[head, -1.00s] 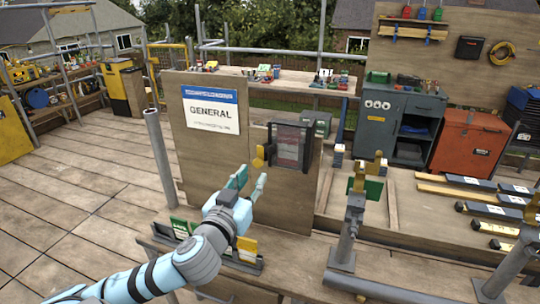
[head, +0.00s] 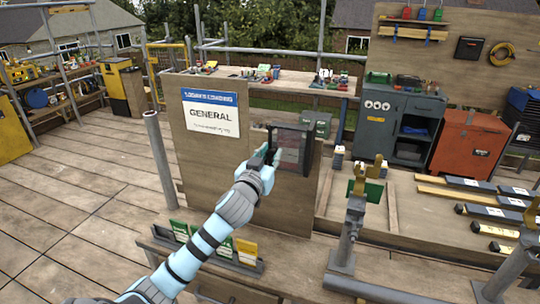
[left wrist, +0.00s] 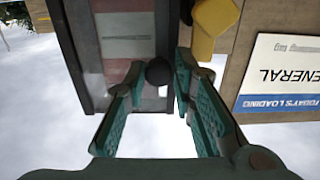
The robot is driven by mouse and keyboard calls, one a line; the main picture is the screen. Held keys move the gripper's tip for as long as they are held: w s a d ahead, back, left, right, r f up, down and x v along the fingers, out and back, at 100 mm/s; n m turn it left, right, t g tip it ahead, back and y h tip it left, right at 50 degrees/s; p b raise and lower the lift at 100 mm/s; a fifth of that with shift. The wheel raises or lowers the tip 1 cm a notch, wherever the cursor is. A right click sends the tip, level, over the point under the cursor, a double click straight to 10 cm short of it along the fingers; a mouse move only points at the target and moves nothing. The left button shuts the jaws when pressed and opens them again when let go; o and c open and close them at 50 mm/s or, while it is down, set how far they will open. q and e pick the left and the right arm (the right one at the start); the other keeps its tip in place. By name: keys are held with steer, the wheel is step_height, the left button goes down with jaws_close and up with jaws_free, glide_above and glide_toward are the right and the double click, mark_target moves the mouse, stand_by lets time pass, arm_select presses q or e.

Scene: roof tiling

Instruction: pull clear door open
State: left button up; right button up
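The clear door (head: 292,146), a see-through pane in a dark frame, is mounted on the wooden board right of the GENERAL sign. It looks shut, with red and pale sheets behind it. My left gripper (head: 268,160) is at the door's left edge in the head view and covers part of it. The left wrist view shows the door (left wrist: 125,45) upside down, with a round black knob (left wrist: 158,72) at its edge. There my left gripper (left wrist: 160,75) is open, with a finger on each side of the knob; contact is unclear. My right gripper is not in view.
A yellow piece (left wrist: 215,25) sits on the board close beside my fingers. The GENERAL sign (head: 210,112) is left of the door. A bench rack with green and yellow cards (head: 245,250) lies below my arm. A grey post (head: 160,160) stands at left.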

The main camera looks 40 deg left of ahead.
arm_select(q)
jaws_close()
